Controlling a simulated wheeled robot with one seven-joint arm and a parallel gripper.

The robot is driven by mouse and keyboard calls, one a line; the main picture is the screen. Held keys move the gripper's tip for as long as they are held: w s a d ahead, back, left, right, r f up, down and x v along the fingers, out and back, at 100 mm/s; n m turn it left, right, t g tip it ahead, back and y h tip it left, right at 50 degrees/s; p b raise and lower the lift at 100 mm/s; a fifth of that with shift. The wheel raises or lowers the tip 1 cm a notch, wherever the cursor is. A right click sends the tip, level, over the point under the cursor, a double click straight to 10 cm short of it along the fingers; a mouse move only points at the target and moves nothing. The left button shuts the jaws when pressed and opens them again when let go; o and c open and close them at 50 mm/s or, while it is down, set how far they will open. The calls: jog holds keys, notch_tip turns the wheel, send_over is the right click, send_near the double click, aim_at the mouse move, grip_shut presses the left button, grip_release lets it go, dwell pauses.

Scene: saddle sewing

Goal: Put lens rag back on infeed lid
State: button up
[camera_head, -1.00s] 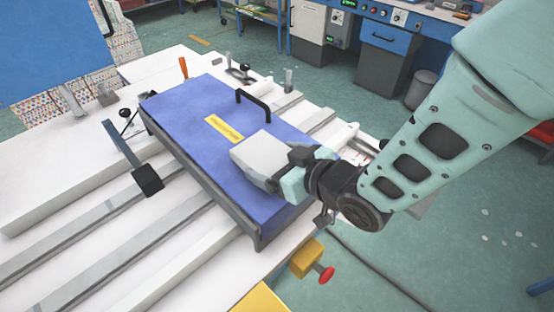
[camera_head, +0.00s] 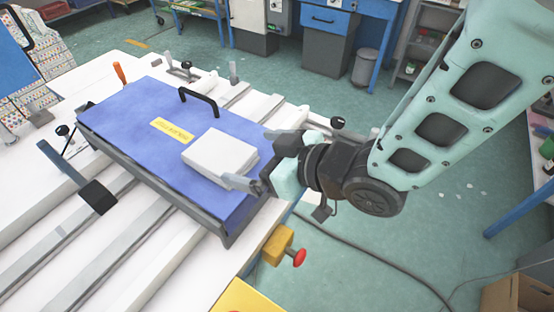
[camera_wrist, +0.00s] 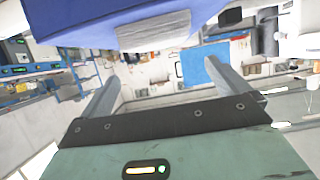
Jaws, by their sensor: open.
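The lens rag (camera_head: 221,154), a folded white-grey pad, lies flat on the blue infeed lid (camera_head: 130,118), near the lid's right side. In the wrist view the rag (camera_wrist: 153,33) shows at the top against the blue lid (camera_wrist: 75,24). My gripper (camera_head: 252,160) is just right of the rag, with its jaws apart. In the wrist view my gripper (camera_wrist: 170,90) has its two fingers spread wide with nothing between them. The rag appears clear of the space between the fingers; whether a finger still touches its edge is hard to tell.
The lid carries a black handle (camera_head: 200,101) and a yellow label (camera_head: 173,130). A lever with a black block (camera_head: 97,197) stands left of the lid. A yellow box with a red button (camera_head: 284,249) sits at the table's front edge. Floor to the right is open.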

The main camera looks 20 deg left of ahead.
jog(key=shift+v, duration=2.3)
jog(key=w+d+m+t+h, duration=0.15)
jog(key=d+m+h, duration=0.25)
jog(key=d+h, duration=0.55)
jog(key=s+d+r+m+g+h, duration=0.1)
jog(key=s+d+g, duration=0.1)
jog(key=s+d, duration=0.2)
jog(key=s+d+r+m+g+h, duration=0.1)
jog(key=s+d, duration=0.4)
jog(key=d, duration=0.5)
jog(key=shift+s+d+m+g+h, duration=0.15)
jog(key=shift+s+m+g+h, duration=0.3)
jog(key=shift+g, duration=0.6)
jog(key=shift+w, duration=0.2)
